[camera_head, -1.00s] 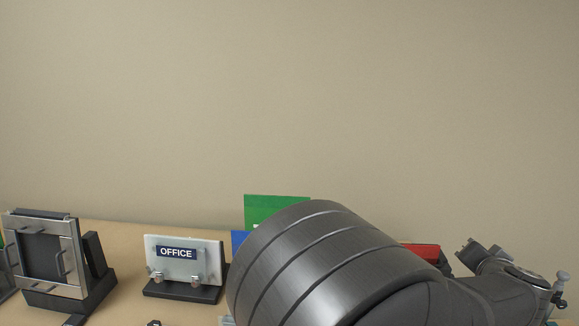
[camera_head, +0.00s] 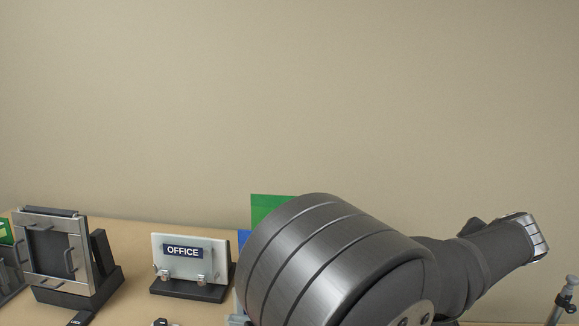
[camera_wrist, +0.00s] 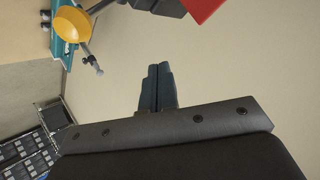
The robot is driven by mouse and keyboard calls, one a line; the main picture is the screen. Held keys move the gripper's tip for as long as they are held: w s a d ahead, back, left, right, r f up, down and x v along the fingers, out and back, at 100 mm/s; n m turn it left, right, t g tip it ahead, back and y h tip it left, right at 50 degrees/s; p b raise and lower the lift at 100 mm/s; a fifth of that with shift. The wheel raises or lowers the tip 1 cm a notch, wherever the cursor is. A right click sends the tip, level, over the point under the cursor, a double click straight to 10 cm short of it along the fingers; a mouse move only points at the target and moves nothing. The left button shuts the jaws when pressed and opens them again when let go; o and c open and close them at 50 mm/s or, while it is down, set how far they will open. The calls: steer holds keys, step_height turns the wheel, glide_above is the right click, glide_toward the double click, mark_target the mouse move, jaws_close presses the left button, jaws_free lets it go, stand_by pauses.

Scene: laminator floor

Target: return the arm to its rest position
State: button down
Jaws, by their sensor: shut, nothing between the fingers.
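My gripper (camera_wrist: 157,88) shows in the wrist view with its two dark fingers side by side, shut and with nothing between them. It points at a plain beige wall and touches nothing that I can see. In the head view my arm fills the lower middle and stretches to the right; its fingertips cannot be made out there.
An OFFICE sign (camera_head: 182,252) on a black stand and a metal frame with handles (camera_head: 48,250) stand on the tan table (camera_head: 135,250). A green panel (camera_head: 270,208) is partly behind my arm. The wrist view shows a yellow rounded thing (camera_wrist: 72,24) and a red thing (camera_wrist: 203,8).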

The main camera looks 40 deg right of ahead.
steer(key=shift+w+d, duration=0.15)
stand_by(0.3)
steer(key=c, duration=0.6)
jaws_free()
steer(key=shift+w, duration=0.1)
steer(key=shift+c, duration=0.2)
steer(key=o, duration=0.6)
steer(key=shift+y, duration=0.6)
steer(key=w+a, duration=0.2)
steer(key=a, duration=0.1)
steer(key=shift+w+a+r, duration=0.15)
steer(key=shift+a, duration=0.15)
steer(key=shift+o, duration=0.2)
steer(key=w+a+f+n+g+y, duration=0.1)
steer(key=w+a+f+n+y, duration=0.15)
steer(key=a, duration=0.55)
steer(key=w+a+f+n+g+y, duration=0.1)
steer(key=w+a+n+g+y, duration=0.15)
steer(key=a, duration=0.45)
steer(key=w+a+f+n+g+y, duration=0.1)
steer(key=w+a+f+n+y, duration=0.2)
steer(key=a, duration=0.5)
step_height(320, 180, down, 9)
steer(key=n+h, duration=0.1)
steer(key=shift+w+d, duration=0.35)
steer(key=shift+r+t, duration=0.1)
steer(key=shift+t, duration=0.15)
